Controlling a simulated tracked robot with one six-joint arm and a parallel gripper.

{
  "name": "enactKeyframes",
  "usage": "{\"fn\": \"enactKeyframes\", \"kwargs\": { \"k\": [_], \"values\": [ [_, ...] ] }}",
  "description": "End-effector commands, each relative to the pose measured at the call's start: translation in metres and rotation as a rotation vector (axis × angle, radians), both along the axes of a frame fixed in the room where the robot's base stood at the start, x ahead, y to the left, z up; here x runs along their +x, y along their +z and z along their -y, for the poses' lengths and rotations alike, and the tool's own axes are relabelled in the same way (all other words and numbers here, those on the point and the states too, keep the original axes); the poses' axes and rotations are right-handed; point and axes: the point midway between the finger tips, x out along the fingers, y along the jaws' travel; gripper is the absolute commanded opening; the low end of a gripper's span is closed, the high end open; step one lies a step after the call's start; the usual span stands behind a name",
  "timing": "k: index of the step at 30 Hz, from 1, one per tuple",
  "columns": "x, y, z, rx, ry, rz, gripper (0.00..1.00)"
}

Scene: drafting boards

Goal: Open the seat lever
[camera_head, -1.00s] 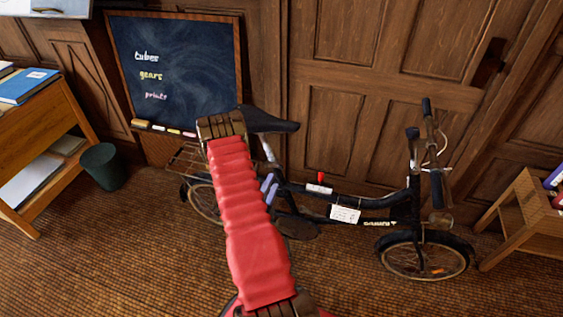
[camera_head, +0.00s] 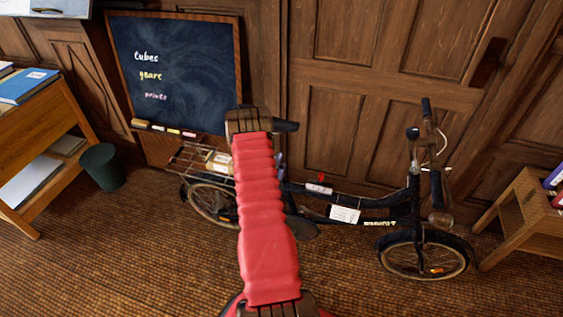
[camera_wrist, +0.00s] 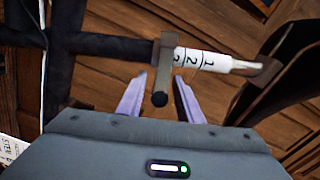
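The black bicycle (camera_head: 395,205) stands upright in front of the panelled door. Its dark saddle (camera_head: 287,126) is mostly hidden behind my red arm. In the wrist view, a white seat post (camera_wrist: 205,60) with number marks runs into a brown clamp (camera_wrist: 168,48). The seat lever (camera_wrist: 161,92), dark with a round end, extends from the clamp toward my gripper (camera_wrist: 162,79). My gripper is open, with one purple finger on each side of the lever. Contact between fingers and lever cannot be told. In the head view, the lever and most of the gripper are hidden.
A rear rack (camera_head: 190,160) carries a small box (camera_head: 220,163), partly behind my arm. A chalkboard (camera_head: 175,70) is behind. A green bin (camera_head: 103,167) and wooden shelf (camera_head: 55,120) are at left. A wooden stand (camera_head: 525,215) is at right. Front floor is clear.

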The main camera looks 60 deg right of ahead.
Motion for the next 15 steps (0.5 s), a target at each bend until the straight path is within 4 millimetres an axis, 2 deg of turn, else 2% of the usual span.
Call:
{"fn": "enactKeyframes", "kwargs": {
  "k": [6,15],
  "values": [
    [0.003,-0.001,0.02,0.001,-0.001,0.0,0.33],
    [0.004,0.0,0.023,0.001,0.0,0.0,0.33]
  ]
}}
